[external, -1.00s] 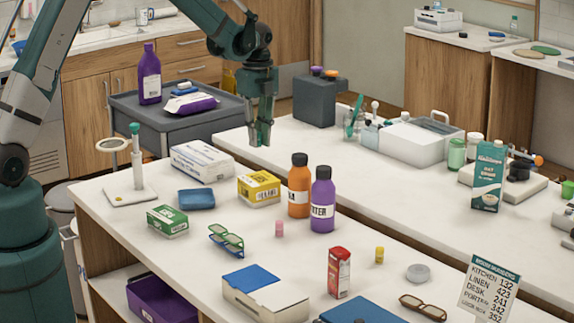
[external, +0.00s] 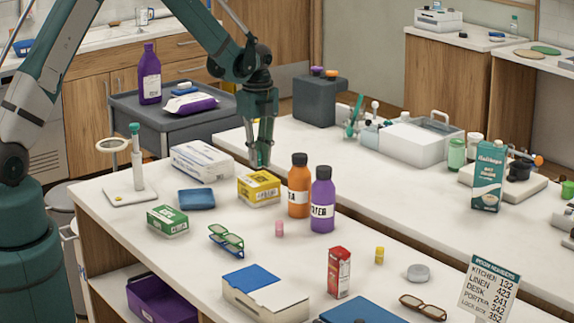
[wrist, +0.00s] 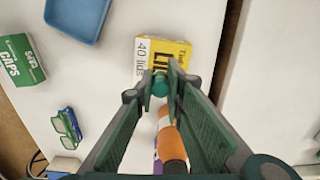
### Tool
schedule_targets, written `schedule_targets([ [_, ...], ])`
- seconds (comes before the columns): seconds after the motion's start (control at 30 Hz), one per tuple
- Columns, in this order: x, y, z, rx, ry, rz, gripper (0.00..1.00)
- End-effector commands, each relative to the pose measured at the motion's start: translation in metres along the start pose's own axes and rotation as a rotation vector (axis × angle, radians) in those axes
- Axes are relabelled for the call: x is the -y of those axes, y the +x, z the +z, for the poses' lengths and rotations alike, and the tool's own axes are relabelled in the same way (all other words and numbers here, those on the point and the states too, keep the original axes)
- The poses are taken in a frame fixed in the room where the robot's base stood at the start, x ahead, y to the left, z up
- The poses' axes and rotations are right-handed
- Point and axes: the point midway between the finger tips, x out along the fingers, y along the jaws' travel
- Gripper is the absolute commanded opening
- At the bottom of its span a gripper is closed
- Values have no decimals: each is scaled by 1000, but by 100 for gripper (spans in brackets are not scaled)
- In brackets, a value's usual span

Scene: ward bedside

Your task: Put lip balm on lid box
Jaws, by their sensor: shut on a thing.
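The lid box (external: 259,188) is a yellow and white carton lying on the white table, left of the orange bottle. In the wrist view the lid box (wrist: 166,52) shows "40 lids" on its white end. My gripper (external: 261,158) points down just above the far side of the lid box. It is shut on a small teal-green round thing, which appears to be the lip balm (wrist: 160,84); the fingers hide most of it. In the wrist view it overlaps the box's near edge; I cannot tell whether it touches the box.
An orange bottle (external: 298,186) and a purple bottle (external: 322,200) stand close right of the lid box. A white carton (external: 202,161) and a blue tray (external: 197,199) lie to its left. A pink cylinder (external: 279,229) stands in front, with bare table around it.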

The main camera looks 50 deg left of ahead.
Motion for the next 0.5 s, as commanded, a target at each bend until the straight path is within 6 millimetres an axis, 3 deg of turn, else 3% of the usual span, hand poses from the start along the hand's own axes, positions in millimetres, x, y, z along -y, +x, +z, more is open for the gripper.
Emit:
schedule_targets([
  [0.3,0,29,0,0,0,0,6],
  [0.5,0,33,0,0,0,0,6],
])
